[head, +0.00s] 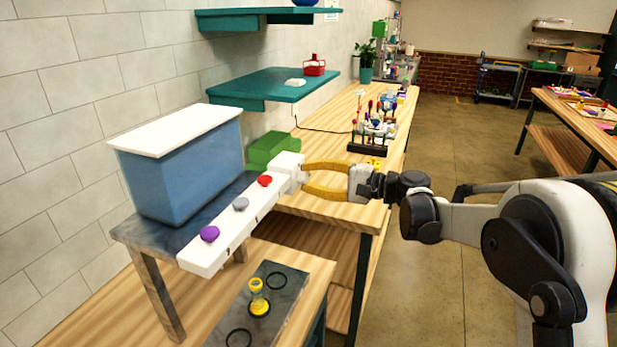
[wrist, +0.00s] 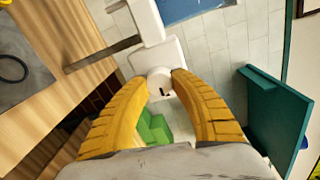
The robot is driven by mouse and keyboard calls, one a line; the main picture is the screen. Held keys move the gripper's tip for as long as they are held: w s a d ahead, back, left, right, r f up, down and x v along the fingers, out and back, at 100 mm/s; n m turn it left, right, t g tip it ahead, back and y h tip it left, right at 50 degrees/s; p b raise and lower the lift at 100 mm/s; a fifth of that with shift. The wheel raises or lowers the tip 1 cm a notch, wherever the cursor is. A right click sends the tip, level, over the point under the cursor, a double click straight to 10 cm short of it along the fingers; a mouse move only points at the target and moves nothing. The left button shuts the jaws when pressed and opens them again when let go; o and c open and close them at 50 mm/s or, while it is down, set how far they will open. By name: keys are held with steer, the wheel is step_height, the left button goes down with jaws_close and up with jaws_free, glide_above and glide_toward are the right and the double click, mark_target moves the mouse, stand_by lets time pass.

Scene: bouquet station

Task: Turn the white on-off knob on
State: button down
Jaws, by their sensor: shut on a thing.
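The white on-off knob (wrist: 158,78) sits on the square end of a white panel (head: 225,235). It is round, with a small dark mark on its face. In the head view it shows only partly, at the panel's right end. My gripper (wrist: 160,77) has yellow fingers, one on each side of the knob, and is shut on it. In the head view my gripper (head: 305,178) reaches in from the right. I cannot tell from the mark whether the knob is on or off.
A green block (head: 273,149) lies behind the panel's end.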

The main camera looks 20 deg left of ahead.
steer(key=shift+w+r, duration=0.1)
steer(key=c, duration=1)
jaws_free()
steer(key=d, duration=0.8)
steer(key=s+d, duration=0.1)
steer(key=d, duration=0.3)
steer(key=shift+r, duration=0.35)
steer(key=shift+s, duration=0.1)
